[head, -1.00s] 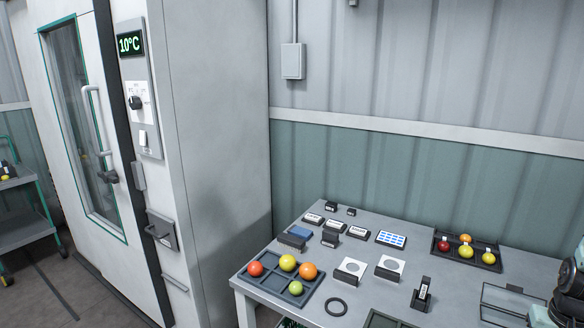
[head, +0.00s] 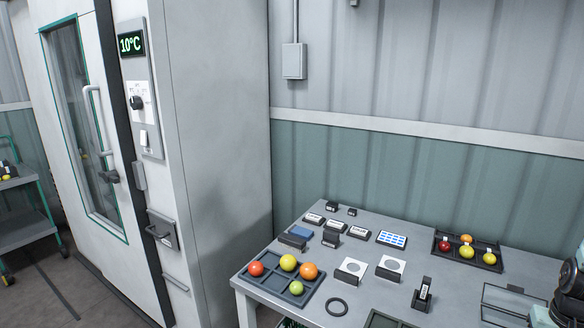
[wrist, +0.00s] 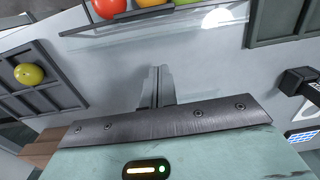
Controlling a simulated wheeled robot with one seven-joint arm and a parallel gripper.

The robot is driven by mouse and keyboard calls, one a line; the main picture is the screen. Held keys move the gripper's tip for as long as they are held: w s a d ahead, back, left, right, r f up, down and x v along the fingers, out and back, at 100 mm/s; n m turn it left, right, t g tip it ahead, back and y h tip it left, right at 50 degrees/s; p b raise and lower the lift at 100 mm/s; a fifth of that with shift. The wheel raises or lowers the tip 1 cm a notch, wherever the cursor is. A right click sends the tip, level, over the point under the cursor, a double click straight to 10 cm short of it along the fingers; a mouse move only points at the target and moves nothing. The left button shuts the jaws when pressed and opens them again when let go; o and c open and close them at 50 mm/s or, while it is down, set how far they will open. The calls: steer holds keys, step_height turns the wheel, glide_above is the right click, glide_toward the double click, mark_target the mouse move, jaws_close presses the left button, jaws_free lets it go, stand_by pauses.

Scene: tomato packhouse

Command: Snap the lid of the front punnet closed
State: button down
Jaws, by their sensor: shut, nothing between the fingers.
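In the wrist view my gripper (wrist: 159,76) is shut and empty, its fingers together over the grey table. The fingertips appear apart from the punnet. In the head view part of my arm shows at the right edge; my gripper and the filled punnet are not clearly seen there.
A dark tray (wrist: 62,98) with a yellow-green tomato lies left in the wrist view; another dark tray (wrist: 252,25) is upper right. In the head view, a thin dark frame (head: 484,305) stands near my arm. A sorting tray (head: 268,292), a ring (head: 328,306) and small blocks occupy the table.

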steer(key=shift+s+a+r+p, duration=0.2)
steer(key=shift+s+a+r, duration=0.1)
steer(key=shift+s+a, duration=0.4)
steer(key=shift+s+a+r+p, duration=0.2)
steer(key=shift+s+a, duration=0.25)
steer(key=shift+s, duration=0.45)
steer(key=shift+r, duration=0.15)
step_height(320, 180, up, 8)
steer(key=p, duration=0.6)
